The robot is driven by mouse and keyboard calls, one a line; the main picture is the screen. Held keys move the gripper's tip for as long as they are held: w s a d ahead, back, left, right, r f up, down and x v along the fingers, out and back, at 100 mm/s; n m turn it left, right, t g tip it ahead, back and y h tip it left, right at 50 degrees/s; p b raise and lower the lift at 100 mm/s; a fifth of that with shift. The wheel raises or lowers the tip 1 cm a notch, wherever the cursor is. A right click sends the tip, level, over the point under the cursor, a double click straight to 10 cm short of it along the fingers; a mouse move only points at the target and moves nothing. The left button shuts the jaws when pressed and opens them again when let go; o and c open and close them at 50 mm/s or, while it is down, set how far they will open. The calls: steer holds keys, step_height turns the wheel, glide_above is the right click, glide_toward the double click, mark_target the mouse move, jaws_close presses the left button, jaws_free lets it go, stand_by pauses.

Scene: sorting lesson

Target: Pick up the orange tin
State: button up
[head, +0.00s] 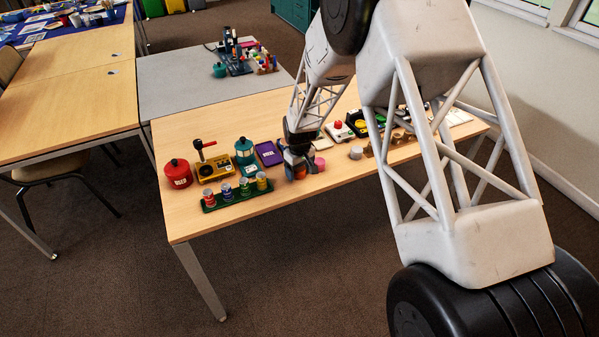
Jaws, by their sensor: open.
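My gripper (300,170) is low over the middle of the wooden table, just right of the green tray. It is open. A small orange-red thing (300,173) shows between or just behind its fingers; it may be the orange tin, but the gripper covers most of it. I cannot tell whether the fingers touch it. A pink round tin (319,164) stands just right of the gripper. The green tray (232,201) holds several small tins in a row, with red, blue, green and yellow bands.
A red canister (178,174), a yellow device (214,168), a teal lantern (245,152) and a purple box (268,154) stand behind the tray. Right of the gripper are a grey round piece (356,153) and several small items, partly behind my arm. The table's front edge is clear.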

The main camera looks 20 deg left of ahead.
steer(key=c, duration=1)
steer(key=shift+r, duration=0.1)
steer(key=shift+r, duration=0.4)
step_height(320, 180, up, 3)
steer(key=shift+f, duration=0.1)
steer(key=s+d, duration=0.3)
steer(key=s, duration=0.1)
steer(key=s+d, duration=0.2)
steer(key=s, duration=0.3)
steer(key=s+d+r, duration=0.1)
steer(key=s+d, duration=0.2)
steer(key=s, duration=0.1)
steer(key=shift+s+d+r, duration=0.1)
steer(key=shift+s+d, duration=0.1)
steer(key=shift+d, duration=0.15)
